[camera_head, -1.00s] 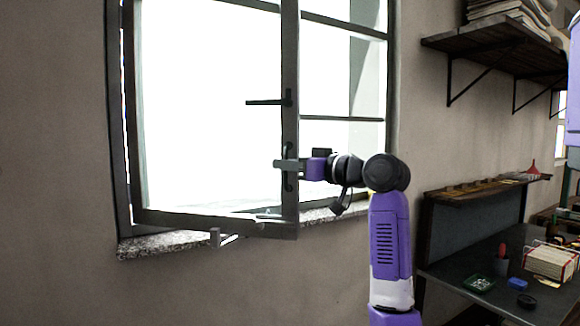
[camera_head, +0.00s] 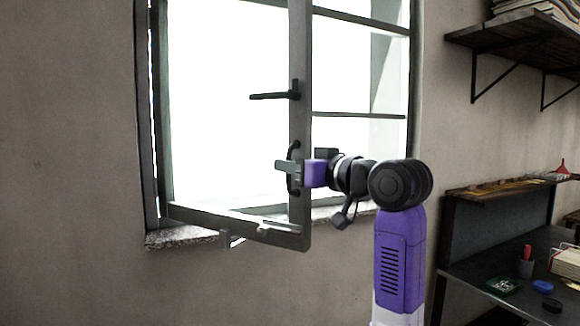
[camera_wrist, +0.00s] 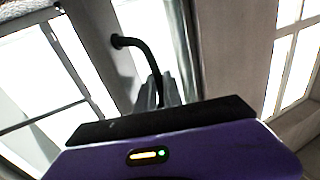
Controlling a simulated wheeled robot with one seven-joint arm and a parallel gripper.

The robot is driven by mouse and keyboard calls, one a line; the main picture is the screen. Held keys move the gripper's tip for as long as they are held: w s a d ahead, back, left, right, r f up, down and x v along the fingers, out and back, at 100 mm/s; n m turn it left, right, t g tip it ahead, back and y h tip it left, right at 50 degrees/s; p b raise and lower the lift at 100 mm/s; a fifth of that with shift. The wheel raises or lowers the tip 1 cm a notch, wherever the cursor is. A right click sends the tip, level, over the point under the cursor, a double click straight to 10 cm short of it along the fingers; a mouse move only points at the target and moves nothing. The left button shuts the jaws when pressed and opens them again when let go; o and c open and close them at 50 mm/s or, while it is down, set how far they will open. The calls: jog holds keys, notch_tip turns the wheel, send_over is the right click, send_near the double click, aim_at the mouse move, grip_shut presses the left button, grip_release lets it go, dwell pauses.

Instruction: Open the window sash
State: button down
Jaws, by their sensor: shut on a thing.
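The window sash (camera_head: 300,60) is a dark grey framed pane, hinged at its left side and swung partway out into the room. A black lever (camera_head: 274,95) sticks out to the left from its right stile. Below it is a curved black pull handle (camera_head: 293,150). My gripper (camera_head: 284,167) is at the pull handle and shut on it. In the wrist view the fingers (camera_wrist: 160,92) close around the lower part of the black curved handle (camera_wrist: 140,50); the exact contact is partly hidden by the gripper body.
A speckled stone sill (camera_head: 180,238) lies under the window, with a small bracket (camera_head: 232,239) at the sash's lower edge. To the right are a wall shelf (camera_head: 515,35) and a dark workbench (camera_head: 480,280) with small items. The wall left of the window is bare.

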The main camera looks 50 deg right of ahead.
jog(key=c, duration=1.8)
grip_release()
jog(key=shift+w+a, duration=0.15)
jog(key=shift+s, duration=0.35)
jog(key=s, duration=0.2)
jog(key=s+a+b, duration=0.1)
jog(key=s, duration=0.1)
jog(key=s+b, duration=0.1)
jog(key=s, duration=0.2)
jog(key=shift+a, duration=0.15)
